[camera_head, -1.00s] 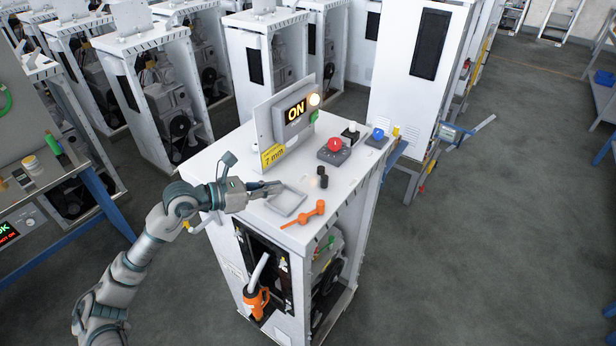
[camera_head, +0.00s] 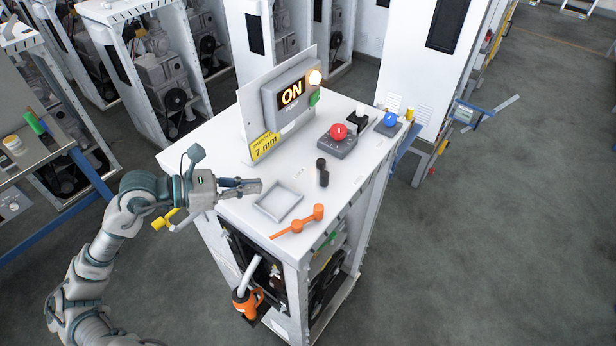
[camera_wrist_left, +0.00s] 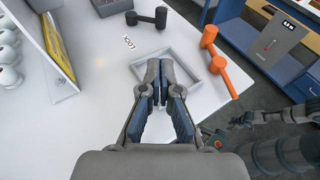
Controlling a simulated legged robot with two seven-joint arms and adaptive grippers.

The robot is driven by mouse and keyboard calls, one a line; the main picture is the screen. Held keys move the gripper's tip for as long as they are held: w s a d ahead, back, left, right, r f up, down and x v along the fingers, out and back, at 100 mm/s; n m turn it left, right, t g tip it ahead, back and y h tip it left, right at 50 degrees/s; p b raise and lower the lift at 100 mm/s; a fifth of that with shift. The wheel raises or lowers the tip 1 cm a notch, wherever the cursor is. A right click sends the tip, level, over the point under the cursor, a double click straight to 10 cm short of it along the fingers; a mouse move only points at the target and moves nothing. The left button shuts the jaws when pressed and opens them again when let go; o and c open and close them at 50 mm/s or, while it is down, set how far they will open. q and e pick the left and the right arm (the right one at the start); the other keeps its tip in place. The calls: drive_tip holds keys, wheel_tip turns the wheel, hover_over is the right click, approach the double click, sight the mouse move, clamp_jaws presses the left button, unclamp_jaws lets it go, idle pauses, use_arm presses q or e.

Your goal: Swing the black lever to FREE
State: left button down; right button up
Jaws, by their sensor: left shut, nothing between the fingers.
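The black lever (camera_head: 322,172) is a short bar with round knobs, on the white cabinet top behind the grey tray (camera_head: 278,203). It shows at the top of the left wrist view (camera_wrist_left: 147,18), where a dark mark, partly legible, is printed beside it. My left gripper (camera_head: 257,187) is shut and empty, just above the cabinet top by the tray's left side. In the left wrist view its fingertips (camera_wrist_left: 160,63) are together over the tray, apart from the black lever.
An orange lever (camera_head: 300,222) lies near the tray's front. A red knob (camera_head: 338,131), a blue knob (camera_head: 390,119) and a black-based white knob (camera_head: 360,113) stand farther right. The display panel (camera_head: 291,93) reads ON. An orange nozzle (camera_head: 247,302) hangs below.

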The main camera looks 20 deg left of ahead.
sight(306, 190)
use_arm(q)
drive_tip(key=p+x, duration=0.2)
drive_tip(key=x, duration=0.3)
drive_tip(key=shift+w+d+r+p, duration=0.1)
drive_tip(key=shift+w+r+p, duration=0.05)
drive_tip(key=shift+w+p, duration=0.15)
drive_tip(key=x, duration=0.2)
drive_tip(key=p+x, duration=0.1)
drive_tip(key=x, duration=0.2)
drive_tip(key=r+p+x, duration=0.1)
drive_tip(key=x, duration=0.1)
drive_tip(key=shift+d, duration=0.45)
drive_tip(key=shift+w+f, duration=0.15)
use_arm(e)
drive_tip(key=s+d+r, duration=0.1)
drive_tip(key=s+r, duration=0.1)
drive_tip(key=s, duration=0.3)
drive_tip(key=shift+s+d+r, duration=0.15)
drive_tip(key=shift+s+d, duration=0.05)
drive_tip(key=shift+s, duration=0.2)
use_arm(q)
drive_tip(key=shift+a, duration=0.35)
use_arm(e)
drive_tip(key=shift+a, duration=0.25)
use_arm(q)
drive_tip(key=shift+d, duration=0.1)
